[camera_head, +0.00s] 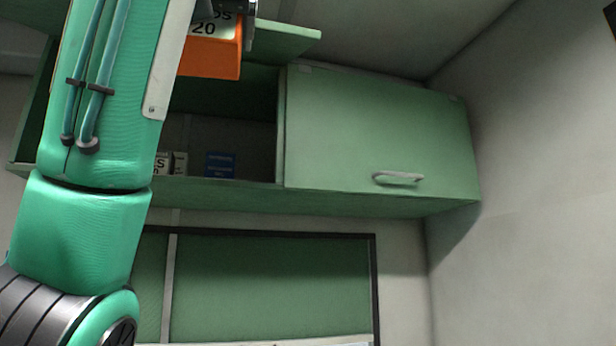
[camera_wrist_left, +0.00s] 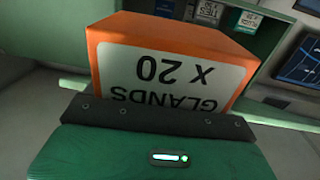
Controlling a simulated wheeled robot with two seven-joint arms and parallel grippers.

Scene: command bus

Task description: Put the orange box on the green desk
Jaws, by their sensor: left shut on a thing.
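The orange box (camera_head: 212,62) with a white label is at the top of the head view, in front of the open part of the green wall cabinet. It also fills the middle of the left wrist view (camera_wrist_left: 243,57), its label reading "GLANDS X 20" upside down. My left gripper (camera_head: 244,10) is shut on the box and holds it in the air. My left arm hides part of the cabinet and the gripper is partly cut off by the frame's top edge. I cannot make out a green desk top in either view. My right gripper is not in view.
The green cabinet has a closed door (camera_head: 380,130) with a handle (camera_head: 398,177) at right and a raised door (camera_head: 288,38) at top. A blue box (camera_head: 220,165) and pale boxes (camera_head: 180,163) stand inside its open part. A dark-framed green panel (camera_head: 270,285) is below.

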